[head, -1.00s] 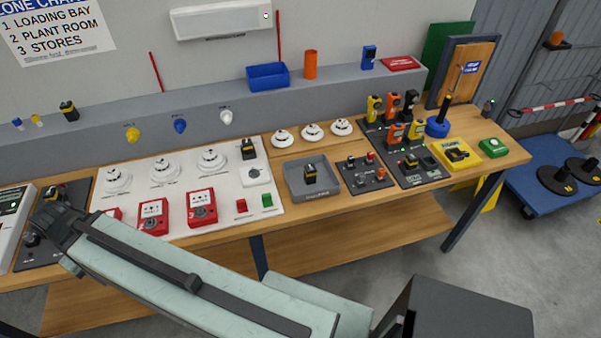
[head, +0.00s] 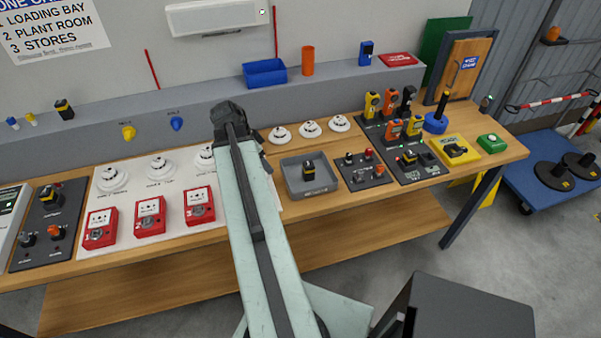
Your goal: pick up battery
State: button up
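Several black-and-yellow blocks look like batteries. One battery (head: 308,171) stands in a grey tray (head: 292,184) at the middle of the bench. Another is on the grey ledge (head: 64,109), one is on the dark panel at the left (head: 49,196), and one is on the dark charger panel at the right (head: 408,158). The dark end of my arm, with my gripper (head: 229,116), is in front of the ledge, left of the tray in the picture. Its fingers cannot be made out. My arm hides part of the white detector board.
White detectors and red call points (head: 150,217) fill the board at the left. A switch panel (head: 363,171), several handheld units (head: 393,129) and a yellow box (head: 455,149) stand right of the tray. A blue bin (head: 265,74) sits on the ledge.

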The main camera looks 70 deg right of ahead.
aim_at(312, 171)
jog(key=s+d+m, duration=0.1)
jog(key=s+d, duration=0.1)
jog(key=s, duration=0.2)
jog(key=s+d+m, duration=0.1)
jog(key=s+d, duration=0.1)
jog(key=s, duration=0.2)
jog(key=s+d+g, duration=0.1)
jog(key=s+d, duration=0.1)
jog(key=s, duration=0.2)
jog(key=shift+s+m+y, duration=0.3)
jog(key=shift+m+y, duration=0.1)
jog(key=b+x, duration=0.7)
jog(key=x, duration=0.1)
jog(key=shift+w+d+f+b, duration=0.15)
jog(key=shift+w+d+b, duration=0.05)
jog(key=shift+w+b, duration=0.15)
grip_shut()
